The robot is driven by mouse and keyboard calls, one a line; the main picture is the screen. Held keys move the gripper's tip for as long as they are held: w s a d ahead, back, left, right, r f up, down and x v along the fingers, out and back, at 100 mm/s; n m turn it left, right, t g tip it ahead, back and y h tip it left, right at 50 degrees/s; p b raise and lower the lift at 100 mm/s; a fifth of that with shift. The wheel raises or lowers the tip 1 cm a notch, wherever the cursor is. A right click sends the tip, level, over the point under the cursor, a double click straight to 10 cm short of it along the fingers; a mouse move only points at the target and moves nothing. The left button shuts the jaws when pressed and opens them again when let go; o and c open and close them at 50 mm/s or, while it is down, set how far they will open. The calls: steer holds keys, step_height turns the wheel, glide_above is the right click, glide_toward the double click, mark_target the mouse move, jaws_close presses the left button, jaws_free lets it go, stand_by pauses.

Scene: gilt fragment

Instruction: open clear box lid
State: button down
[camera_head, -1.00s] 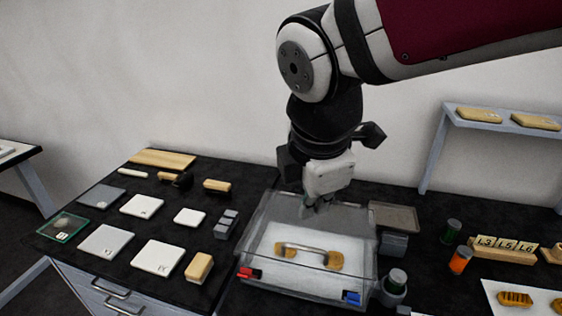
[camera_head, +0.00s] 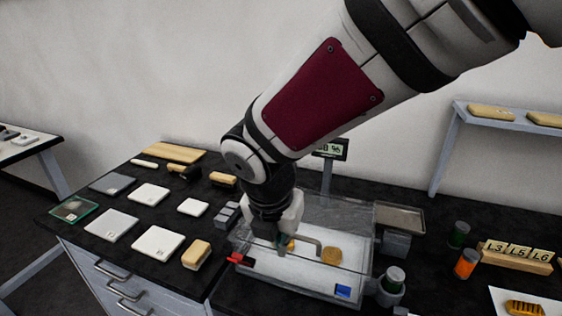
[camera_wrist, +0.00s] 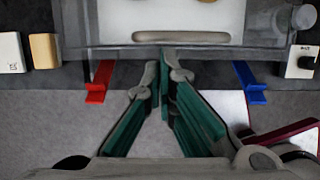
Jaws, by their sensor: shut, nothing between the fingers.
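The clear box (camera_head: 366,262) stands on the black bench in the head view, and its lid appears to lie flat on top. A grey bar handle (camera_head: 316,241) is on the lid; it shows in the wrist view as a dull horizontal bar (camera_wrist: 180,37). A red latch (camera_head: 238,258) and a blue latch (camera_head: 343,291) sit at the front edge, also seen in the wrist view in red (camera_wrist: 100,82) and blue (camera_wrist: 249,83). My gripper (camera_wrist: 166,60) is shut and empty, its green-padded fingertips together near the box's front edge, between the latches. Whether they touch the box is unclear.
Through the clear lid, yellowish pieces (camera_head: 331,256) show on a white surface. Several tiles lie to the left, with a wooden block (camera_head: 196,254) near the box. A grey tray stand (camera_head: 399,218) and a capped jar (camera_head: 392,285) stand close at the right.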

steer(key=shift+x, duration=1.25)
steer(key=shift+r, duration=0.15)
